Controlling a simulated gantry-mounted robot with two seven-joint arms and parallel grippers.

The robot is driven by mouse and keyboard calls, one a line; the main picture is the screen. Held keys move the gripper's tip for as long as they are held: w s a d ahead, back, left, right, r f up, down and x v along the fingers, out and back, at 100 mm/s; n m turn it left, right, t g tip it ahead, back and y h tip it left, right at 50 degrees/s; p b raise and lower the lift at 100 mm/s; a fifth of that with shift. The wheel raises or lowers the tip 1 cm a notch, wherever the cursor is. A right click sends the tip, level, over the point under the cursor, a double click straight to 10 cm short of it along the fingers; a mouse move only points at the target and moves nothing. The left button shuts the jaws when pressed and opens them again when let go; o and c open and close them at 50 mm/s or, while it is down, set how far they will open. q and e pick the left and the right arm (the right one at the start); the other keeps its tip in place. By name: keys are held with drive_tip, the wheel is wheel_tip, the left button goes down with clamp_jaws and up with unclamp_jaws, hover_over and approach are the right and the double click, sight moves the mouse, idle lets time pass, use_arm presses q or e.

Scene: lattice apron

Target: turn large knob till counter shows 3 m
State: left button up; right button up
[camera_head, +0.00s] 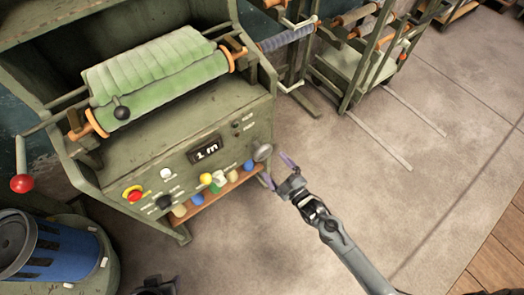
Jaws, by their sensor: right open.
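The counter (205,150) on the green machine's front panel reads 1 m. A large grey round knob (262,152) sits at the right end of the panel. My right gripper (279,171) is open just right of and below the knob, its two fingers spread on either side of a gap facing it. Nothing is between its fingers, and I cannot tell whether a finger touches the knob. A dark part at the bottom edge looks like my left gripper (155,287); its fingers are too cut off to read.
The panel also carries a red button (134,194) and several small coloured knobs. A green fabric roll (155,68) lies on top. A red-ended crank (22,183) and a blue bin (55,250) stand left.

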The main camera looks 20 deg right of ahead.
sight(265, 155)
drive_tip(key=b+x, duration=0.2)
drive_tip(key=x, duration=0.5)
drive_tip(key=shift+w+a+b, duration=0.2)
drive_tip(key=shift+w+b, duration=0.2)
drive_tip(key=shift+w, duration=0.45)
drive_tip(key=shift+c, duration=0.3)
drive_tip(key=c, duration=0.7)
